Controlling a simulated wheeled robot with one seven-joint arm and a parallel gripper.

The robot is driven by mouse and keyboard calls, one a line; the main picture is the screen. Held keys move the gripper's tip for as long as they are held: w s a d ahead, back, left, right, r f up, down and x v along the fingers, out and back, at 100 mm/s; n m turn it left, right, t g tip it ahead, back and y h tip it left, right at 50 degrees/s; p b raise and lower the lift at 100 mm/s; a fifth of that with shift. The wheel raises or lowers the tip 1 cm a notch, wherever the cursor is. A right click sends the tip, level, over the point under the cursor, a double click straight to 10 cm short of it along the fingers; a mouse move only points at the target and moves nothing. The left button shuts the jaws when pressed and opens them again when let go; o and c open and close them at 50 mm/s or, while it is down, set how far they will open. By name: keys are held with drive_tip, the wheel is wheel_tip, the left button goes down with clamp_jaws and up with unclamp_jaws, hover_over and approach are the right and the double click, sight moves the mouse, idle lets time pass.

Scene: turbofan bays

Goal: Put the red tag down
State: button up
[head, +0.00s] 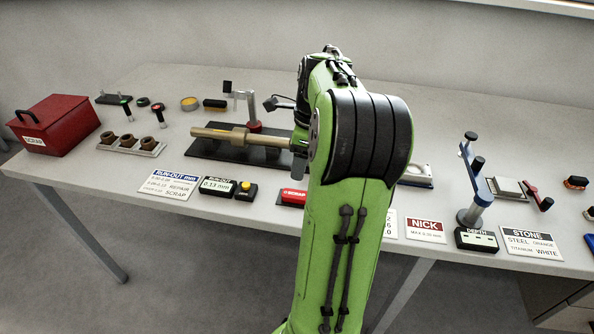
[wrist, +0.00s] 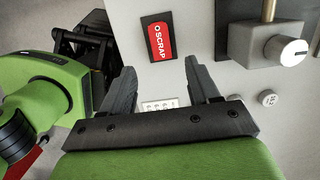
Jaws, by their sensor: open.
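The red tag (head: 292,196), marked SCRAP, lies flat on a dark base near the table's front edge, just left of my arm in the head view. In the wrist view the red tag (wrist: 161,41) lies just beyond my fingertips, on its black base. My gripper (wrist: 158,72) is open with nothing between its two dark fingers. The tag is apart from the fingers in the picture. In the head view my arm hides most of the gripper.
A black plate (head: 205,148) with a brass shaft (head: 222,134) on stands is behind the tag. A run-out readout (head: 216,187) with a yellow button box (head: 245,191) stands to its left. A red scrap box (head: 54,124) is at the far left. My arm hides the table's middle.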

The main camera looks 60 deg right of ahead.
drive_tip(key=w+a+r+n+h, duration=0.1)
drive_tip(key=a+r+n, duration=0.2)
drive_tip(key=a+n, duration=0.4)
drive_tip(key=w+a+r+n+h, duration=0.1)
drive_tip(key=w+a+r+n, duration=0.3)
drive_tip(key=a, duration=0.6)
drive_tip(key=s+a+f+n+t, duration=0.2)
drive_tip(key=s+a+n, duration=0.4)
drive_tip(key=n, duration=0.4)
drive_tip(key=s+a+f+n+t+y, duration=0.1)
drive_tip(key=s+a+n+t, duration=0.1)
drive_tip(key=s+a+n, duration=0.4)
drive_tip(key=a+n, duration=0.2)
drive_tip(key=n, duration=0.2)
drive_tip(key=shift+s+a+f, duration=0.15)
drive_tip(key=shift+s+f, duration=0.05)
drive_tip(key=shift+f, duration=0.15)
wheel_tip(320, 180, up, 10)
drive_tip(key=p, duration=1)
drive_tip(key=shift+f, duration=0.1)
